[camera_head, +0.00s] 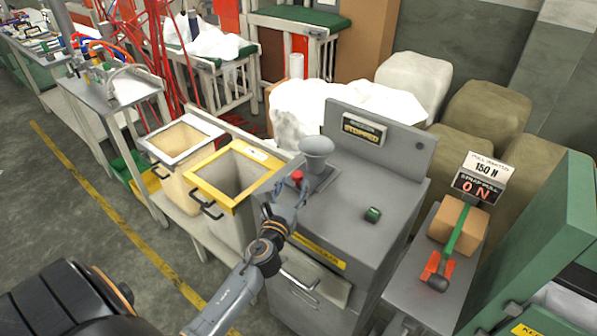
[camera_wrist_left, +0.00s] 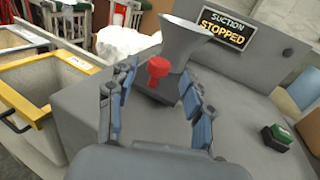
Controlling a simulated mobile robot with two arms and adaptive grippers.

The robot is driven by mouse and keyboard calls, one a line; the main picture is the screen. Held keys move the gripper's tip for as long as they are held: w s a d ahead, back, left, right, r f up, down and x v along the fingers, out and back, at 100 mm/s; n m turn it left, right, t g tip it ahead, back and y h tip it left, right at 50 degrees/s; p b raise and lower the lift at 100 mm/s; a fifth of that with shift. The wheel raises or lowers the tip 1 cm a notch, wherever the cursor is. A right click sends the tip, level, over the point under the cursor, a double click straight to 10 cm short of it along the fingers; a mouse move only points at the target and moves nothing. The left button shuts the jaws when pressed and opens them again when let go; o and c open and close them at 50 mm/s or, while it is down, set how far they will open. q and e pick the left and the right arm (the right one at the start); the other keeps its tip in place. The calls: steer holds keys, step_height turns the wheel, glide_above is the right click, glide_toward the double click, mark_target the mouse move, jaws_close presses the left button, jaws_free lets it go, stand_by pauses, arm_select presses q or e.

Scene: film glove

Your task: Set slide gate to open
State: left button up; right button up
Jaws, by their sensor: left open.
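A grey funnel (camera_head: 316,150) stands on top of the grey suction cabinet (camera_head: 335,228); it also shows in the wrist view (camera_wrist_left: 184,42). A red knob (camera_head: 297,176) sits at the funnel's lower left side, and is clear in the wrist view (camera_wrist_left: 158,68). It looks like the slide gate's handle; the gate plate itself cannot be made out. My left gripper (camera_head: 289,194) is open over the cabinet's near left edge. In the wrist view its blue-padded fingers (camera_wrist_left: 154,84) stand either side of the knob; contact cannot be told. My right gripper is out of view.
A sign (camera_head: 364,129) behind the funnel reads "SUCTION STOPPED". A green button (camera_head: 373,214) is on the cabinet's right. A yellow-rimmed bin (camera_head: 228,201) and a white-rimmed bin (camera_head: 168,158) stand left.

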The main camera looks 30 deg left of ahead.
mark_target(296, 178)
arm_select(q)
steer(key=x, duration=0.5)
steer(key=shift+w+a, duration=0.1)
steer(key=shift+w, duration=0.1)
jaws_close()
